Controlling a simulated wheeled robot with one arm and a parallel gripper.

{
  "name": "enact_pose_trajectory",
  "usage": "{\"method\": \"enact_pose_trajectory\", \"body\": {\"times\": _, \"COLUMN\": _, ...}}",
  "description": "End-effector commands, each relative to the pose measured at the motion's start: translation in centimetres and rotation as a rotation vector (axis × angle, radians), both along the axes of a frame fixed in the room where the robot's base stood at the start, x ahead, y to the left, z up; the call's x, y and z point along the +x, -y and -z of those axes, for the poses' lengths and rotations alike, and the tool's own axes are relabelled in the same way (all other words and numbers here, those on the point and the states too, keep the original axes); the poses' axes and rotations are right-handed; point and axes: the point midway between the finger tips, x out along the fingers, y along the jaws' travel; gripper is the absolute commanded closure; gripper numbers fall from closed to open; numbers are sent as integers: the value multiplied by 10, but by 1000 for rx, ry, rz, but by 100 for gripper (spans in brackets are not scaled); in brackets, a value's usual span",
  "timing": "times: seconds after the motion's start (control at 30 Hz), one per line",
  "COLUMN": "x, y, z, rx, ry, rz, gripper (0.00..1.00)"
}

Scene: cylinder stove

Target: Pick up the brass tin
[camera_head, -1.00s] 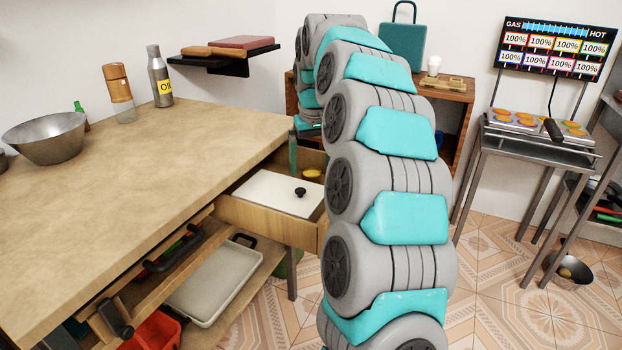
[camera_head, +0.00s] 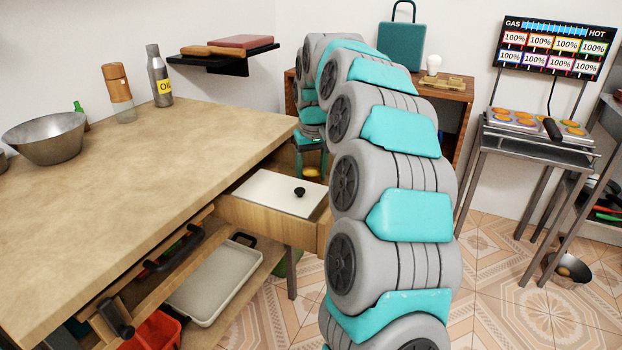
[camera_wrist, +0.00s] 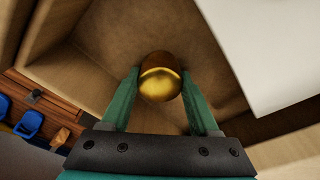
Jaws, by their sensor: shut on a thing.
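The brass tin (camera_wrist: 160,80) is a shiny golden round thing inside the open wooden drawer (camera_head: 268,218). In the wrist view it sits between the two green fingers of my gripper (camera_wrist: 160,88), which is shut on it. In the head view only a small part of the tin (camera_head: 312,174) shows, below my gripper (camera_head: 311,158) in the drawer's back corner. My arm hides much of that area. I cannot tell whether the tin is clear of the drawer floor.
A white lid with a black knob (camera_head: 282,193) covers the drawer's front part, close to my gripper. The wooden counter (camera_head: 150,170) is left of the drawer. A wooden cabinet (camera_head: 450,90) stands behind my arm.

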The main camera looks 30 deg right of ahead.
Motion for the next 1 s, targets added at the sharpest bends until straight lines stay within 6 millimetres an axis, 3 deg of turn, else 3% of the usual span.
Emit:
{"method": "enact_pose_trajectory", "body": {"times": 0.03, "x": 0, "y": 0, "z": 0, "rx": 0, "ry": 0, "rz": 0, "gripper": 62}}
{"method": "enact_pose_trajectory", "body": {"times": 0.33, "x": 0, "y": 0, "z": 0, "rx": 0, "ry": -1, "rz": 0, "gripper": 94}}
{"method": "enact_pose_trajectory", "body": {"times": 0.73, "x": 0, "y": 0, "z": -6, "rx": 0, "ry": -2, "rz": 0, "gripper": 94}}
{"method": "enact_pose_trajectory", "body": {"times": 1.0, "x": 1, "y": 0, "z": -43, "rx": -1, "ry": 3, "rz": 0, "gripper": 94}}
